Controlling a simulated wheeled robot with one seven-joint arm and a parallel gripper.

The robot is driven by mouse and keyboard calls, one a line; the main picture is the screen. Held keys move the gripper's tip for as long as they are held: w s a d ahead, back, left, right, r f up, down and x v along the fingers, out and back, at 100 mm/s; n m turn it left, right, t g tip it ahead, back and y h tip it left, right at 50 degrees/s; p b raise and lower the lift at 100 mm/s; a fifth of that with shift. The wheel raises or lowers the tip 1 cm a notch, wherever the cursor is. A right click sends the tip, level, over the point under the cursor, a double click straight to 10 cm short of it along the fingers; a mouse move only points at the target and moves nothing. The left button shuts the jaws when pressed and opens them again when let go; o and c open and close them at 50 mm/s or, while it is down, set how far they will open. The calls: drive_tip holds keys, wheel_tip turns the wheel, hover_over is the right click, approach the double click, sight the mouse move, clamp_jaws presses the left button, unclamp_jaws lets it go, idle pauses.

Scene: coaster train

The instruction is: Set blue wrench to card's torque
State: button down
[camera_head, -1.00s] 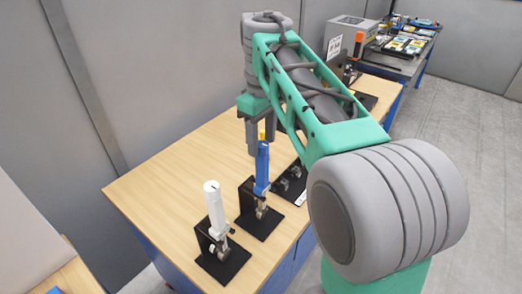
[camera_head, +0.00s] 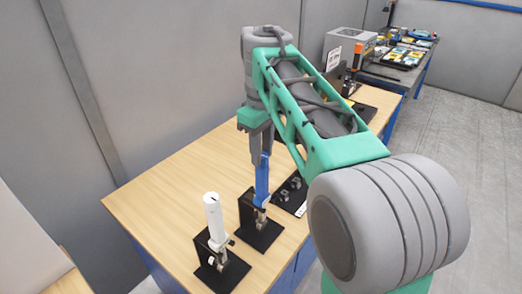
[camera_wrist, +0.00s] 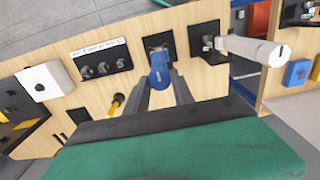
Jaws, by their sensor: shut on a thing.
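The blue wrench (camera_head: 262,182) stands upright, handle up, at a black stand (camera_head: 250,208) on the wooden table. My gripper (camera_head: 261,148) comes from above and is shut on the top of its handle. In the wrist view, the two fingers (camera_wrist: 160,80) flank the rounded blue end of the wrench (camera_wrist: 159,70). Any scale on the wrench is too small to read. A white card (camera_head: 334,58) with dark print stands at the back of the table; its print is not legible here.
A white wrench (camera_head: 214,217) stands in its own black stand nearer the front. A black plate with several sockets (camera_wrist: 100,63) lies on the other side of the blue wrench. A yellow handle (camera_wrist: 117,104) shows further along. Bare table (camera_head: 170,185) lies to the left.

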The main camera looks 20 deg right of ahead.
drive_tip(key=shift+m, duration=0.3)
drive_tip(key=m, duration=0.3)
drive_tip(key=shift+m, duration=0.3)
drive_tip(key=m, duration=1.2)
drive_tip(key=shift+d+m+p, duration=0.1)
drive_tip(key=shift+m+p, duration=0.2)
drive_tip(key=m, duration=1.1)
drive_tip(key=shift+s+p, duration=0.1)
drive_tip(key=shift+p, duration=0.2)
drive_tip(key=shift+f+m, duration=0.1)
drive_tip(key=shift+m, duration=1.9)
